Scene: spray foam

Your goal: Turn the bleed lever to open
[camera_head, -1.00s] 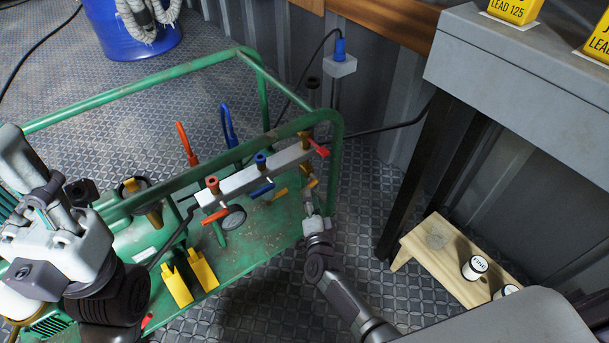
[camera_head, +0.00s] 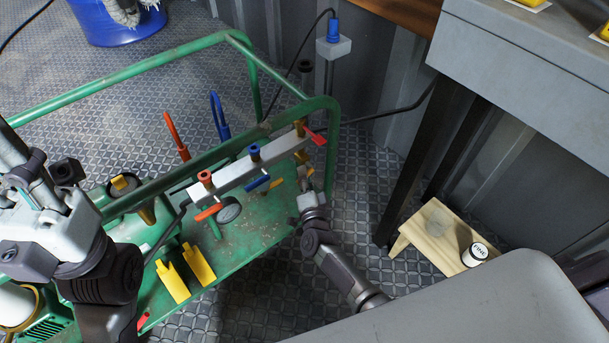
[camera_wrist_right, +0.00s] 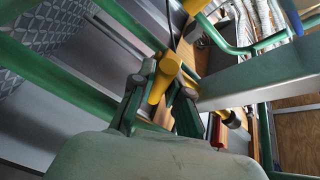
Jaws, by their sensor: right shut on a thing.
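The grey manifold bar (camera_head: 232,176) runs along the green frame, with red, blue and yellow fittings. At its right end is a yellow lever (camera_head: 302,157), below a red handle (camera_head: 315,136). My right gripper (camera_head: 304,184) reaches up to that end from below. In the right wrist view the yellow lever (camera_wrist_right: 164,76) stands between the two fingers of my right gripper (camera_wrist_right: 160,108), which are shut on it. The lever's tip shows above the gripper's body. My left gripper (camera_head: 28,185) is at the left, away from the manifold; its finger opening is unclear.
The green tubular frame (camera_head: 160,80) surrounds the manifold. Two yellow pedal-like pieces (camera_head: 185,271) stand on its green base. A grey table (camera_head: 520,75) and a wooden stool (camera_head: 432,235) with a labelled can (camera_head: 474,254) stand at the right. A blue drum (camera_head: 115,25) is at the back left.

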